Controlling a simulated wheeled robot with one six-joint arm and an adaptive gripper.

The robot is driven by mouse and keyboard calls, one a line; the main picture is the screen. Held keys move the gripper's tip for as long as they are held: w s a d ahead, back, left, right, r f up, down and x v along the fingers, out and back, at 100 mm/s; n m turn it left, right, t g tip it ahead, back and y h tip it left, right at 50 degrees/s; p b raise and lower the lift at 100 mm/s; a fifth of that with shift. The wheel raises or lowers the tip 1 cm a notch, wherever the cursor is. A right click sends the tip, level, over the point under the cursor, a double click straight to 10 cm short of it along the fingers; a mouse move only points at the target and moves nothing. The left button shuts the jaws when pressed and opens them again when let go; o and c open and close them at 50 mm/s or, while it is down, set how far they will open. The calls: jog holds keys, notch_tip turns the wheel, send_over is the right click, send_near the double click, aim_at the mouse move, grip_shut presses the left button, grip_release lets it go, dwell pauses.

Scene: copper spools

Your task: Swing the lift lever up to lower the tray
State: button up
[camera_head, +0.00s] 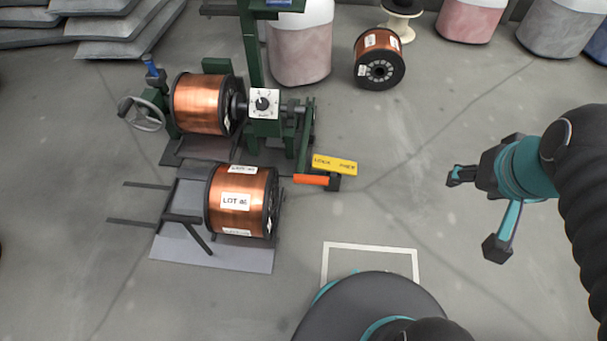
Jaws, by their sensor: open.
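A lever with an orange grip (311,179) sticks out low at the right side of a green machine (265,128), its grip close to level. I take it to be the lift lever. A yellow plate with dark lettering (335,165) is just beside it. A copper spool (200,103) sits in the machine above a dark plate (205,147); I cannot tell if this plate is the tray. A second copper spool, labelled LOT (242,200), is on a grey plate (240,259) in front. My gripper (476,213) is open and empty, well to the right of the lever.
A handwheel (142,114) and blue-topped handle (152,68) are at the machine's left. Dark bars (140,222) stick out leftward near the front spool. Another spool (379,60) and pink bins (300,45) stand behind. Floor between gripper and lever is clear, with a white outline (370,246) nearer.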

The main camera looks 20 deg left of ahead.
jog(key=w+a+f+m+g+y+b, duration=0.3)
jog(key=w+a+f+g+y, duration=0.15)
jog(key=w+f, duration=0.5)
jog(key=w+a+f+m+g+y+b, duration=0.2)
jog(key=w+a+f+m+g+y, duration=0.25)
jog(key=w+f, duration=0.45)
jog(key=m+y+b, duration=0.4)
jog(key=m+y, duration=0.3)
jog(key=y, duration=0.1)
send_near(324, 181)
jog(key=shift+n, duration=0.25)
jog(key=x, duration=0.6)
jog(key=f+x, duration=0.1)
jog(key=x, duration=0.3)
jog(key=shift+w+a+f, duration=0.1)
jog(key=shift+w+a, duration=0.1)
jog(key=shift+w, duration=0.15)
jog(key=shift+d, duration=0.1)
grip_shut()
